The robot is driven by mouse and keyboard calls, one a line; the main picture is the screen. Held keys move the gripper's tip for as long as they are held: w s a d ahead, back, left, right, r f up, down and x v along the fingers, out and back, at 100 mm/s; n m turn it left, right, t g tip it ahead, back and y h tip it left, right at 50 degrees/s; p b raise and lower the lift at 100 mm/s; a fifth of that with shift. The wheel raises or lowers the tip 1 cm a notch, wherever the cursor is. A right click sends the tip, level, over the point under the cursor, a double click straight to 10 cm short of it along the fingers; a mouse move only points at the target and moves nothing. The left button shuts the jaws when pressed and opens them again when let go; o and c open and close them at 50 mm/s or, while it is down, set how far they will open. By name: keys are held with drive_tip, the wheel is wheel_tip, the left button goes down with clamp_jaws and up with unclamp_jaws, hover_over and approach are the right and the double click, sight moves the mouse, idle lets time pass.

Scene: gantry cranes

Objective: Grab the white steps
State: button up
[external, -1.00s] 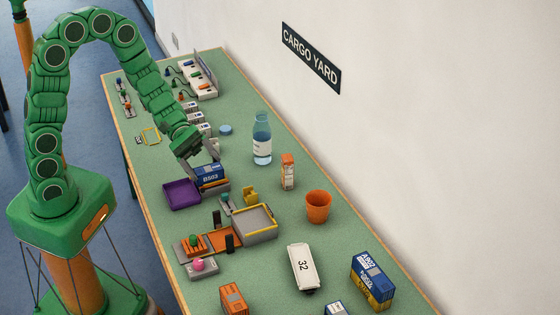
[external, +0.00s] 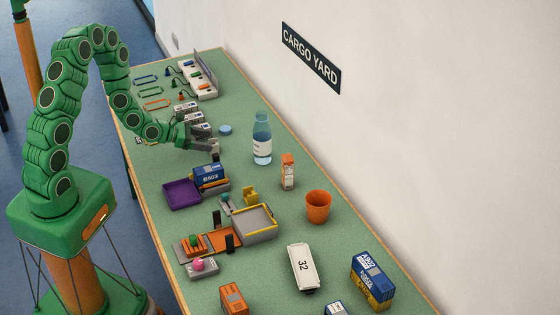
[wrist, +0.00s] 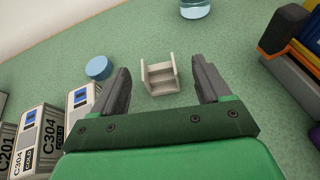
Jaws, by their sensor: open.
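The white steps (wrist: 161,86), a small pale stepped block with side walls, stand upright on the green table in the wrist view. They lie ahead of my gripper (wrist: 160,72), in line with the gap between its two dark fingers. The fingers are apart, one left and one right of the steps, with table showing on both sides; no contact is visible. In the external view my gripper (external: 213,148) is low over the table, between the white containers and the blue B503 container (external: 209,173). I cannot clearly make out the steps there.
White C304 containers (wrist: 39,137) stand close on the left in the wrist view. A blue disc (wrist: 99,68) lies near the left finger. A bottle (external: 262,140) stands to the right in the external view. A purple tray (external: 183,195) is nearer the camera.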

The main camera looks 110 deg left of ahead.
sight(226, 151)
drive_tip(key=shift+s+d+f+n, duration=0.15)
drive_tip(key=shift+s+f+n, duration=0.15)
drive_tip(key=shift+s+f, duration=0.05)
drive_tip(key=shift+x, duration=1.1)
drive_tip(key=shift+r+x, duration=0.15)
drive_tip(key=shift+x, duration=1.2)
drive_tip(key=shift+r+x, duration=0.15)
drive_tip(key=shift+x, duration=1.2)
drive_tip(key=c, duration=1)
drive_tip(key=shift+r, duration=0.15)
drive_tip(key=shift+c, duration=0.2)
wheel_tip(226, 151, up, 10)
